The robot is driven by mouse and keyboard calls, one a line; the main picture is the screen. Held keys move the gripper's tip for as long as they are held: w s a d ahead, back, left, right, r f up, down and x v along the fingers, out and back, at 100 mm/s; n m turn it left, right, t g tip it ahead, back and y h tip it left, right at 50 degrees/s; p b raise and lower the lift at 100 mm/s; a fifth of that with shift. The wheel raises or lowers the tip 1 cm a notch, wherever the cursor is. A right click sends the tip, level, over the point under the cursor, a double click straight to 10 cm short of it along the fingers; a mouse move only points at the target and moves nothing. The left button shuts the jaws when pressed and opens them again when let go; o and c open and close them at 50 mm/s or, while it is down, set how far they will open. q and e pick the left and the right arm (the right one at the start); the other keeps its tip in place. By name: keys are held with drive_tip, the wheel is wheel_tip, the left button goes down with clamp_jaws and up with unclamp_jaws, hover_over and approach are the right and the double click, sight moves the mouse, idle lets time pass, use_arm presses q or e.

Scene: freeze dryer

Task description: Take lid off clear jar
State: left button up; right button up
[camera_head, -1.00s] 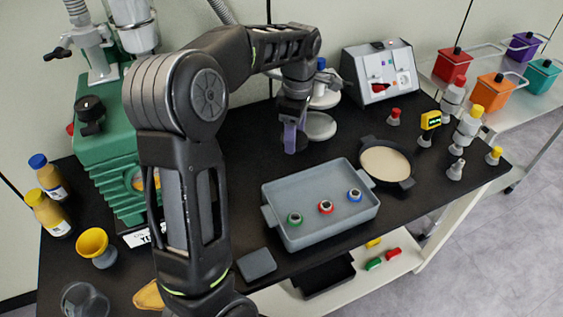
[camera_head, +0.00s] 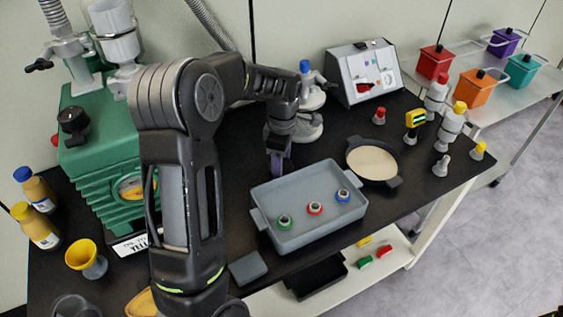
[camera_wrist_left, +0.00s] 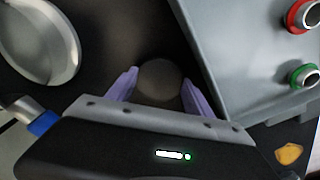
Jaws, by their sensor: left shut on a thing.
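My left gripper (camera_head: 277,168) is behind the left back corner of the grey tray, with its purple fingers pointing down. In the left wrist view the left gripper (camera_wrist_left: 158,88) is shut on a dark round disc (camera_wrist_left: 158,80), which looks like a lid; its height above the bench cannot be told. A clear jar (camera_head: 78,307) is at the bottom left of the head view, cut off by the frame edge. It is far from the left gripper. My right gripper is not in view.
The grey tray (camera_head: 262,222) holds green, red and blue rings and is close to the held disc. A white stand with round plates (camera_head: 309,128) is behind the gripper. A dark-rimmed pan (camera_head: 372,162) is right of the tray. The green machine (camera_head: 105,160) is at left.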

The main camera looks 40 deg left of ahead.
use_arm(q)
drive_tip(key=shift+f, duration=0.25)
drive_tip(key=shift+f, duration=0.2)
drive_tip(key=o, duration=1.5)
drive_tip(key=shift+o, duration=0.2)
drive_tip(key=shift+r, duration=0.15)
wheel_tip(320, 180, up, 12)
drive_tip(key=shift+d, duration=0.1)
